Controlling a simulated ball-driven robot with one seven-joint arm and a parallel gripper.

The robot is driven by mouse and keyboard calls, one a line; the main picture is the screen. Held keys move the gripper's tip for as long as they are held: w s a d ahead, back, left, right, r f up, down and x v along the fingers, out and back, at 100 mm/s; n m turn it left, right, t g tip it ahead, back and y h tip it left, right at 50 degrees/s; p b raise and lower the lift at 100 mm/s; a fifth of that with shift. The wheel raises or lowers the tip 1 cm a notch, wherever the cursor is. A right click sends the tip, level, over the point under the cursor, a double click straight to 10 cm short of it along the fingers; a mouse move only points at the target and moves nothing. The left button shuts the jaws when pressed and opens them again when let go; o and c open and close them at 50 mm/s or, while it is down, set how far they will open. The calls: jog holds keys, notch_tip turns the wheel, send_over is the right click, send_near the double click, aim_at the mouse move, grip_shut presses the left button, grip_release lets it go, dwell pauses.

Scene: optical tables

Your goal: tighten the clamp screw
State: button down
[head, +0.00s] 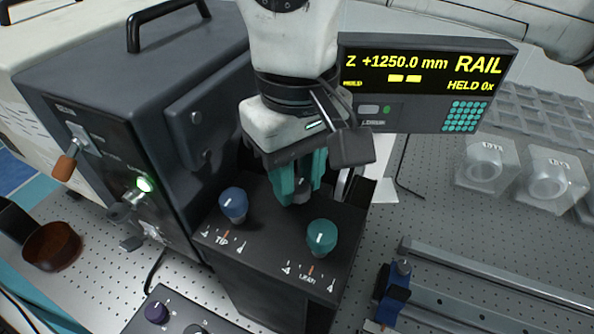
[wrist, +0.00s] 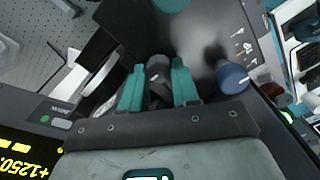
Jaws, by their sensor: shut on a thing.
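The clamp screw, a small grey knob (head: 303,198), stands at the back of the black control box behind its two coloured knobs. In the wrist view the grey knob (wrist: 157,66) sits between the teal fingers. My gripper (head: 298,182) points down with its fingers shut on the knob from both sides. It also shows in the wrist view (wrist: 158,82). The fingers hide much of the knob, and its turn angle cannot be read.
A blue TIP knob (head: 233,204) and a teal knob (head: 321,237) stand in front on the box (head: 270,240). A display (head: 425,82) reading Z +1250.0 mm is close to my wrist on the right. A dark instrument (head: 130,110) flanks the left.

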aim_at(297, 185)
jog(key=c, duration=0.8)
grip_release()
jog(key=shift+r, duration=0.15)
notch_tip(297, 185, up, 11)
jog(key=shift+f, duration=0.2)
